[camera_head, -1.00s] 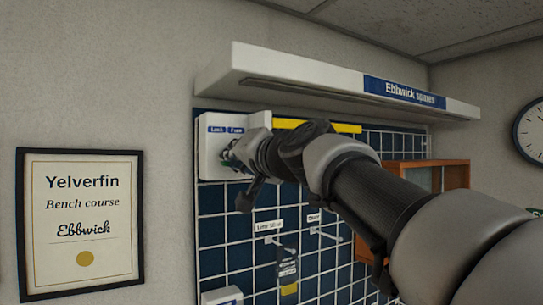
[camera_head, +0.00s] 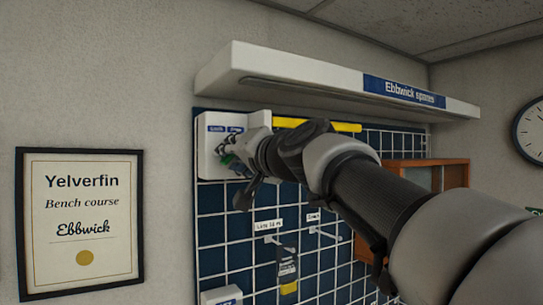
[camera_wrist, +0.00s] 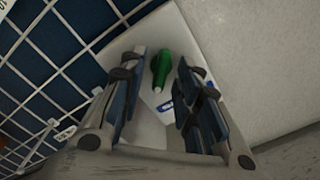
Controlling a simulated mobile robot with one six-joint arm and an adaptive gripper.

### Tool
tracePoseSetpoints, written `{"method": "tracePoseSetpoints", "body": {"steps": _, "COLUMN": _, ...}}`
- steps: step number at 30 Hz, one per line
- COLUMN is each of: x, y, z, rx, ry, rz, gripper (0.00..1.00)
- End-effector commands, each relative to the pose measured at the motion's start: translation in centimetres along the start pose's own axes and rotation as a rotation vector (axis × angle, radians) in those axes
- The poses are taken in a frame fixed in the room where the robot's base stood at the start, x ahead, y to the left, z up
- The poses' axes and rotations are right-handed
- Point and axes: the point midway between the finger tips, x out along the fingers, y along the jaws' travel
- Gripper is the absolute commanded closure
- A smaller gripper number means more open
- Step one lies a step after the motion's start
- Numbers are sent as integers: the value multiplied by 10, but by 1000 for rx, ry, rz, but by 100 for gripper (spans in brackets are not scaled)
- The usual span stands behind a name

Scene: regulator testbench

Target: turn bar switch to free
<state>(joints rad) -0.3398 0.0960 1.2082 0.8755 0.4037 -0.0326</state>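The bar switch is a green bar with a pale tip (camera_wrist: 161,68), set on a white box (camera_wrist: 152,45) in the wrist view. In the head view the white box (camera_head: 208,160) is at the top left of the blue grid board. It has blue labels; the left one is blurred and the right one is partly covered. A bit of the green bar (camera_head: 228,160) shows beside the fingers. My gripper (camera_wrist: 158,75) is open, with one finger on each side of the green bar and a gap to both. My gripper (camera_head: 228,150) partly hides the switch in the head view.
A white shelf (camera_head: 300,75) marked "Ebbwick spares" juts out above the board. Tools hang on hooks below my arm, including a dark one with a yellow band (camera_head: 287,270). A wooden box (camera_head: 455,172) is on the right. A framed certificate (camera_head: 80,220) hangs at left.

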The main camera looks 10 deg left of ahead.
Motion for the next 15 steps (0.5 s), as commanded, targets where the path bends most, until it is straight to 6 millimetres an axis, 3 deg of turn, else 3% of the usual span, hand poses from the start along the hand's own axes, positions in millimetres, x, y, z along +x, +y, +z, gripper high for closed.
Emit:
{"method": "tracePoseSetpoints", "body": {"steps": 9, "x": -4, "y": 0, "z": -1, "rx": -1, "ry": 1, "rz": 0, "gripper": 69}}
{"method": "tracePoseSetpoints", "body": {"steps": 15, "x": -35, "y": -1, "z": -1, "rx": -1, "ry": 3, "rz": -1, "gripper": 69}}
